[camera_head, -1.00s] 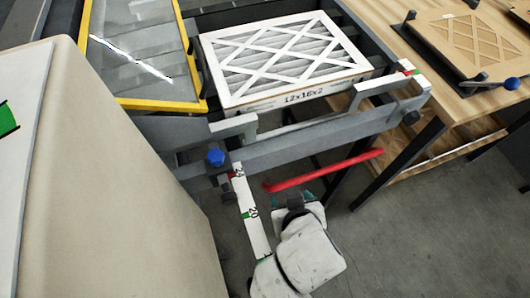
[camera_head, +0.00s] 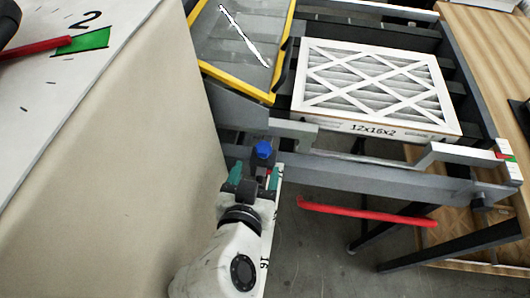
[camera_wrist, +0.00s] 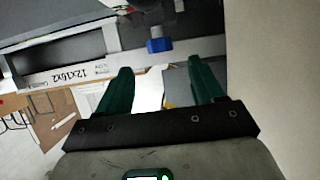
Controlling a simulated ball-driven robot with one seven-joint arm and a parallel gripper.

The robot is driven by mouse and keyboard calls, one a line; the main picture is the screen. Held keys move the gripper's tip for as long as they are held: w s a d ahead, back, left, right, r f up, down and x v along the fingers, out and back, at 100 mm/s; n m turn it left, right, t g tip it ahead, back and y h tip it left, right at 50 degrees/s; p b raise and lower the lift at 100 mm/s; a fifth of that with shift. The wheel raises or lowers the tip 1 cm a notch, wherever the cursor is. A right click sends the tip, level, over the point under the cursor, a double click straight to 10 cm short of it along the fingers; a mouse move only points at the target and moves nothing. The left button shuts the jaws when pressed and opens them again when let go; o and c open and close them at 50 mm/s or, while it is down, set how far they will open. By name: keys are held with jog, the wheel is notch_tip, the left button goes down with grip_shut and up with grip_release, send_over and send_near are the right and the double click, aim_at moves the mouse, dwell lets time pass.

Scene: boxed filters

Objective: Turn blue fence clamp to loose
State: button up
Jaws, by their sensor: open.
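The blue fence clamp (camera_head: 263,149) is a small blue knob on the grey frame's front rail, above the white numbered ruler (camera_head: 267,235). It also shows in the wrist view (camera_wrist: 159,45), ahead of and between the fingertips. My gripper (camera_head: 254,177) is just below the clamp in the head view, its green fingers apart. In the wrist view my gripper (camera_wrist: 163,75) is open and empty, with a gap between its fingertips and the blue knob. My arm hides part of the ruler.
A boxed filter marked 12x16x2 (camera_head: 375,85) lies in the grey frame (camera_head: 400,180). A red bar (camera_head: 365,212) sticks out below the rail, right of my gripper. A large beige cabinet (camera_head: 130,170) stands close on the left. A wooden table (camera_head: 480,60) is at right.

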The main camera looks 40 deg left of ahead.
aim_at(262, 154)
jog(key=x, duration=0.7)
jog(key=shift+p, duration=0.4)
jog(key=c, duration=1)
jog(key=shift+c, duration=0.2)
